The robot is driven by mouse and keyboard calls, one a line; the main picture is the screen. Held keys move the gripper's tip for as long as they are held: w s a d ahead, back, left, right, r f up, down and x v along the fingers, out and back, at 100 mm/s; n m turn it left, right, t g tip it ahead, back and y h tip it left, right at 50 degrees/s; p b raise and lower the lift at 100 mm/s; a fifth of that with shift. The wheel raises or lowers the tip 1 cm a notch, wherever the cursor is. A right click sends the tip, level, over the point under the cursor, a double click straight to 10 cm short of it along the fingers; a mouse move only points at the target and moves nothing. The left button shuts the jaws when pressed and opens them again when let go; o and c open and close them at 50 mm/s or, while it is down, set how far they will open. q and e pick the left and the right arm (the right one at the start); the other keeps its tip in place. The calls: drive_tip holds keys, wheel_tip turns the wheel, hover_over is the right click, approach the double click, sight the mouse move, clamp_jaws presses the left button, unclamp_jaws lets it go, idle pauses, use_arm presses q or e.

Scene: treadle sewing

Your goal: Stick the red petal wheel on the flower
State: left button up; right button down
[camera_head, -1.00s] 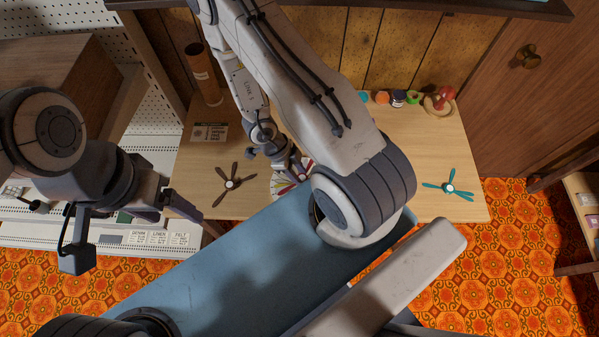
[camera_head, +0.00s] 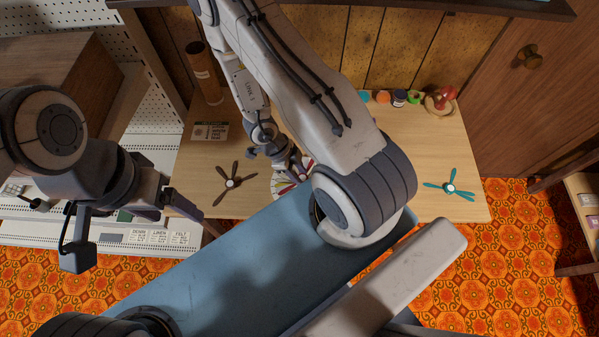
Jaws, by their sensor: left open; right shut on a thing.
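The flower (camera_head: 278,186) is a pale round patch with red and yellow marks near the table's front edge, partly hidden by my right arm and gripper. My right gripper (camera_head: 298,172) is right over it, shut on what seems to be the red petal wheel. That wheel is mostly hidden; the red streaks below the fingers are too small to tell whether it touches the flower. My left gripper (camera_head: 166,203) is open and empty, left of the table's front corner.
A brown petal wheel (camera_head: 233,183) lies on the wooden table (camera_head: 205,160) left of the flower, and a teal one (camera_head: 449,188) far right. A brown cylinder (camera_head: 203,72), a printed card (camera_head: 210,131), small jars (camera_head: 399,97) and a red pincushion-like thing (camera_head: 441,97) stand behind.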

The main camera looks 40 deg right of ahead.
drive_tip(key=shift+c, duration=2)
unclamp_jaws()
drive_tip(key=shift+r, duration=0.1)
drive_tip(key=p+v, duration=0.6)
drive_tip(key=v, duration=0.4)
drive_tip(key=shift+r, duration=0.15)
